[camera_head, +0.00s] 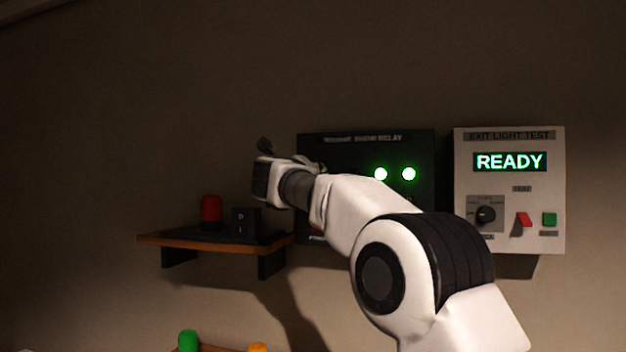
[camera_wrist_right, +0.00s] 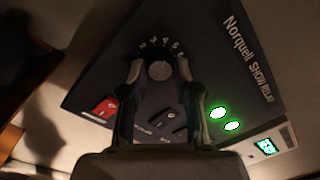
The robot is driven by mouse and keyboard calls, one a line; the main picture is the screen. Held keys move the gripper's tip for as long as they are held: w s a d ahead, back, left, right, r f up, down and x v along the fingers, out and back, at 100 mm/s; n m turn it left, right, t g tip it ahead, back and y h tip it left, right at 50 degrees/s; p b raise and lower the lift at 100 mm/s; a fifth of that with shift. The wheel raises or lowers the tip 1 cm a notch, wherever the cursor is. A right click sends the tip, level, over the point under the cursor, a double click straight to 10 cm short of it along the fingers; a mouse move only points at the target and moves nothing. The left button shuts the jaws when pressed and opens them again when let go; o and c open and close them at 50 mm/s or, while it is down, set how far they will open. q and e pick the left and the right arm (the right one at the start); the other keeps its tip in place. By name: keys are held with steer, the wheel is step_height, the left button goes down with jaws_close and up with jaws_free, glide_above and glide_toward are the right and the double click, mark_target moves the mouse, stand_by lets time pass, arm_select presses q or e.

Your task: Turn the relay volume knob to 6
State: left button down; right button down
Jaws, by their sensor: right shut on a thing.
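The dark show relay panel (camera_head: 420,150) is on the wall at centre in the head view. It also fills much of the right wrist view (camera_wrist_right: 225,75). Its round grey volume knob (camera_wrist_right: 160,70) shows in the right wrist view, with small numbers in an arc above it. My right gripper (camera_wrist_right: 159,72) is shut on the knob, one finger at each side. In the head view my right arm hides the knob, and its gripper (camera_head: 264,148) shows only partly. My left gripper is out of view.
Two green lamps (camera_head: 394,174) glow on the relay. A red switch (camera_wrist_right: 105,108) sits near the knob. A white exit light test box (camera_head: 545,180) reading READY hangs at right. A wooden shelf (camera_head: 160,239) at left holds a red lamp (camera_head: 210,209) and black box (camera_head: 245,220).

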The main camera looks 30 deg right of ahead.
steer(key=m, duration=0.4)
steer(key=m+b, duration=0.1)
steer(key=m, duration=0.3)
steer(key=m+b, duration=0.1)
steer(key=m, duration=0.2)
steer(key=shift+r+m+g, duration=0.3)
steer(key=shift+m+g, duration=0.1)
steer(key=c, duration=1.2)
jaws_free()
steer(key=o, duration=0.4)
steer(key=shift+c, duration=0.2)
steer(key=shift+w+f, duration=0.1)
steer(key=shift+f, duration=0.05)
